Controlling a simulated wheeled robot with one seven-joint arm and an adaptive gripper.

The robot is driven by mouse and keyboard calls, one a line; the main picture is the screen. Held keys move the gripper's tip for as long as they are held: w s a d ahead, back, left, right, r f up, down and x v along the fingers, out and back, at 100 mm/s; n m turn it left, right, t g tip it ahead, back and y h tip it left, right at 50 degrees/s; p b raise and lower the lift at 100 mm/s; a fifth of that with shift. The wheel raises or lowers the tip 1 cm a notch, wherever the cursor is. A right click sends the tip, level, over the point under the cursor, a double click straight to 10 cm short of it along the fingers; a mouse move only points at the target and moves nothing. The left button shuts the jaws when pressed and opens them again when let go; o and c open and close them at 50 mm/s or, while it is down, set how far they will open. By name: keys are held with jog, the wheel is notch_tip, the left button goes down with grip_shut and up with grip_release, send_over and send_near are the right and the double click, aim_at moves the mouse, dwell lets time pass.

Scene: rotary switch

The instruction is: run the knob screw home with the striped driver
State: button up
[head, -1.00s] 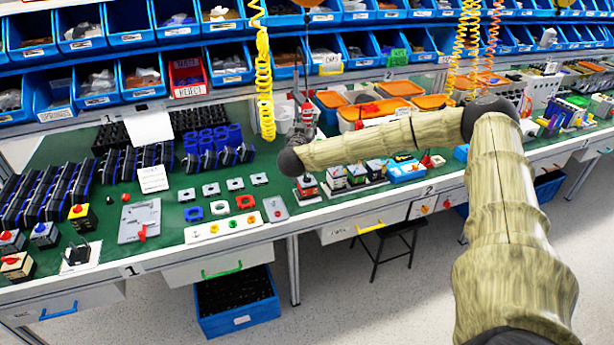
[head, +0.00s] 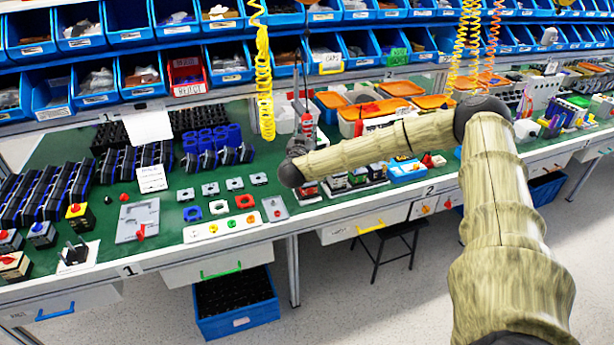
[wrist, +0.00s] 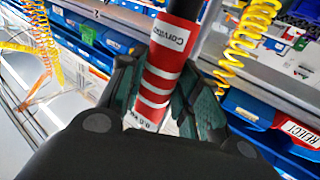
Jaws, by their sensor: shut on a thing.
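The striped driver, red with white bands, fills the middle of the wrist view (wrist: 160,85). It also shows small and upright in the head view (head: 310,108). My gripper (wrist: 160,112) is shut around its striped handle; in the head view the gripper (head: 300,138) is above the bench, partly hidden by my forearm. The driver's tip is not clear in either view. A grey fixture (head: 130,220) with a red knob (head: 141,232) lies on the green bench at left, well apart from the driver. The knob screw is too small to make out.
Blue bins line the shelves behind; a red bin is marked REJECT (head: 187,75). A yellow coiled hose (head: 264,90) hangs just left of my gripper. Small switch boxes (head: 77,216) and a white button strip (head: 222,228) lie on the green bench (head: 170,265).

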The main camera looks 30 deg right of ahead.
jog(key=shift+f+b, duration=0.75)
jog(key=shift+f, duration=1.25)
jog(key=shift+s+f, duration=0.1)
jog(key=shift+f, duration=0.55)
dwell(2.7)
jog(key=shift+r, duration=0.1)
